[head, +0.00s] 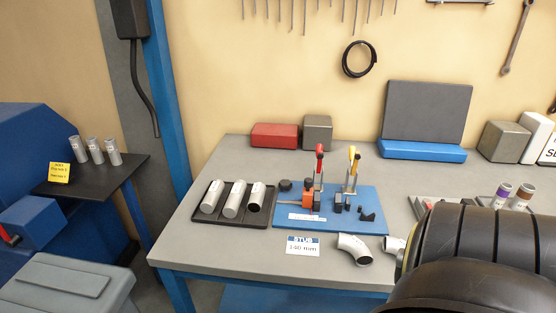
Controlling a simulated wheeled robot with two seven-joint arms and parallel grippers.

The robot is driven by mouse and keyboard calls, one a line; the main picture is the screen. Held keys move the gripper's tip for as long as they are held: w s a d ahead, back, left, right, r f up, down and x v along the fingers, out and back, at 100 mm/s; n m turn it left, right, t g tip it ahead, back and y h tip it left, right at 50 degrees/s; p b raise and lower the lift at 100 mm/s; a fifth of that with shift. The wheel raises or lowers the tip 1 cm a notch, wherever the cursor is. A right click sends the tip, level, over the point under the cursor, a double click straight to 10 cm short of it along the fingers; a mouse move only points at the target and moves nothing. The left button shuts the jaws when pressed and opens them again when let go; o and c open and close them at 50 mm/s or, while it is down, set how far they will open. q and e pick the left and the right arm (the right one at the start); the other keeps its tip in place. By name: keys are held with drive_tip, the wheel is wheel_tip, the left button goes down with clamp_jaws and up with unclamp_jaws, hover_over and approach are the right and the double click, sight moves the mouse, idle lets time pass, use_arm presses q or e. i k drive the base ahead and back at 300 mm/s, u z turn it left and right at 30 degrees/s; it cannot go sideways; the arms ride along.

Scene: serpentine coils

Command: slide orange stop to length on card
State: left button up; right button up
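The orange stop (307,200) stands on the blue fixture board (339,225) on the table, at the board's left part beside the red-handled clamp (318,168). A pale scale strip (306,217) lies in front of it; its marks are too small to read. The white card (303,246) lies in front of the board. It reads "STUB" above a length in mm, which looks like 140 but is blurred. A yellow-handled clamp (352,172) stands to the right of the stop. Neither gripper is in view.
A black tray (214,219) with three metal tubes lies left of the board. Curved pipe pieces (354,249) lie at the front edge. Red (275,136) and grey (317,133) blocks stand behind. The table's lower right part is hidden.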

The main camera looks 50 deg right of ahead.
sight(307, 200)
drive_tip(key=k, duration=0.55)
drive_tip(key=z, duration=0.9)
drive_tip(key=i, duration=0.55)
drive_tip(key=z, duration=0.05)
